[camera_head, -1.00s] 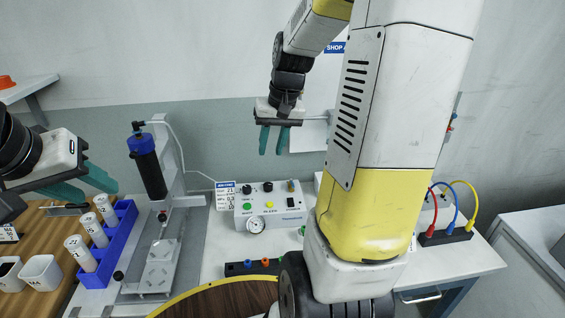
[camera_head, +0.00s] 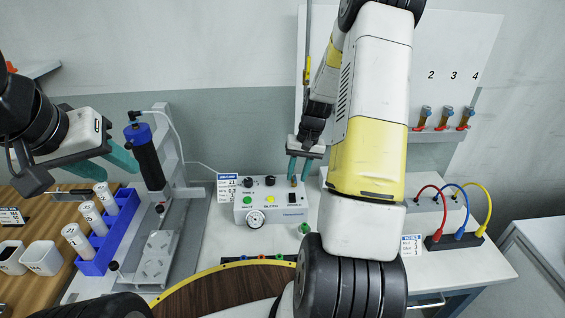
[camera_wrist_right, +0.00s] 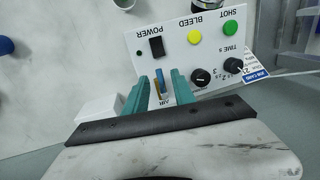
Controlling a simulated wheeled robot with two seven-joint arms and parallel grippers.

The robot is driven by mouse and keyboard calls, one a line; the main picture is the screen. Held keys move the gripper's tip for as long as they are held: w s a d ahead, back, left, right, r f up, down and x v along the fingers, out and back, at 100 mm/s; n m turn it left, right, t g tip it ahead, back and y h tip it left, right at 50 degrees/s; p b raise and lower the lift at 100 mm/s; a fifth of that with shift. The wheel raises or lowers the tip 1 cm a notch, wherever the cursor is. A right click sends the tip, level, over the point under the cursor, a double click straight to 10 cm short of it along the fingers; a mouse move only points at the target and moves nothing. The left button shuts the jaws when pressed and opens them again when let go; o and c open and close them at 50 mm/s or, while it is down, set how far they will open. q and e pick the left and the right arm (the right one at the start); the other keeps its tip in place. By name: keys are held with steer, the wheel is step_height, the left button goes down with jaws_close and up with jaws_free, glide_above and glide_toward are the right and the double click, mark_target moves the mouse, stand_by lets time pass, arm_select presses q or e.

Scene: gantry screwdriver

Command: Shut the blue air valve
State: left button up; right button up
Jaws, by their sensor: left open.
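The blue air valve (camera_wrist_right: 160,84) shows in the right wrist view as a small blue lever beside a brass part, near the AIR label on the white control box (camera_wrist_right: 185,58). In the head view the box (camera_head: 271,213) stands on the bench, and the valve is mostly hidden by my right gripper (camera_head: 299,182). In the right wrist view my right gripper (camera_wrist_right: 162,82) is open, with one teal finger on each side of the lever and small gaps visible. Whether either finger touches it I cannot tell. My left gripper (camera_head: 122,167) is open and empty at the left.
A press with a blue-capped black cylinder (camera_head: 147,158) stands left of the box. A blue rack (camera_head: 112,235) holds white tubes beside white cups (camera_head: 42,256). A black block (camera_head: 455,240) with red, blue and yellow cables stands at the right.

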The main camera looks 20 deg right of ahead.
steer(key=shift+a+f, duration=0.15)
steer(key=shift+f, duration=0.35)
jaws_close()
